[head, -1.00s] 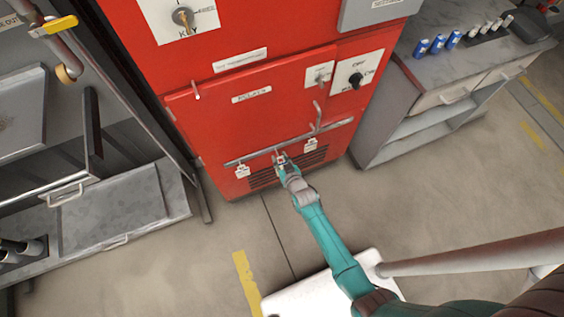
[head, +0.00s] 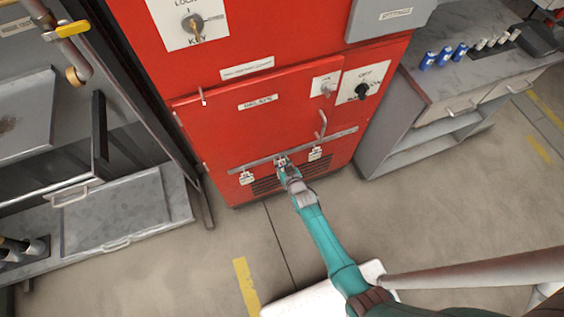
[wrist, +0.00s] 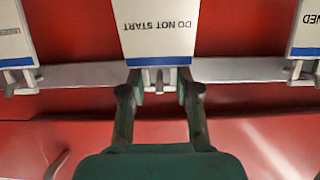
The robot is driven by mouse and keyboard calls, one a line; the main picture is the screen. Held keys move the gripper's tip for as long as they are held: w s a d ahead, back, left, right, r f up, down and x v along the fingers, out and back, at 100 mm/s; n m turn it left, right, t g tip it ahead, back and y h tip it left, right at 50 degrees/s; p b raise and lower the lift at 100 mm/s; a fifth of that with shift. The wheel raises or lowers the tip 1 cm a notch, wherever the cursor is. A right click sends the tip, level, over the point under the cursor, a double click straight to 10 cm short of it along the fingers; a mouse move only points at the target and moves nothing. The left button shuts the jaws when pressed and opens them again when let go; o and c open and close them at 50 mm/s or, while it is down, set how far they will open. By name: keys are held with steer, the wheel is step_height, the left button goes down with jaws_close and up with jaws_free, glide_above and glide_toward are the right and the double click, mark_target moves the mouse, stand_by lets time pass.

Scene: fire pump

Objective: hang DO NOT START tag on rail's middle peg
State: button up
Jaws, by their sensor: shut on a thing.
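The white DO NOT START tag (wrist: 158,25), with a blue edge stripe, is upside down in the wrist view. My gripper (wrist: 160,98) is shut on it, with a dark finger at each side of its striped end; it also shows at the rail in the head view (head: 282,162). The grey rail (wrist: 240,70) runs behind the tag and crosses the red cabinet front in the head view (head: 345,134). A small pale peg (wrist: 158,80) shows just past the tag's striped end. I cannot tell whether the tag is on it.
A tag hangs to the left (head: 246,177) and another to the right (head: 315,153) of my gripper on the rail, close by. A cabinet handle (head: 322,124) sticks out above the rail. A grey bench (head: 385,135) stands right; open floor lies in front.

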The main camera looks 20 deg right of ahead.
stand_by(0.3)
steer(key=o, duration=1)
steer(key=shift+s, duration=0.15)
steer(key=v, duration=1.1)
steer(key=shift+s+r, duration=0.2)
steer(key=shift+s, duration=0.15)
steer(key=shift+s, duration=0.1)
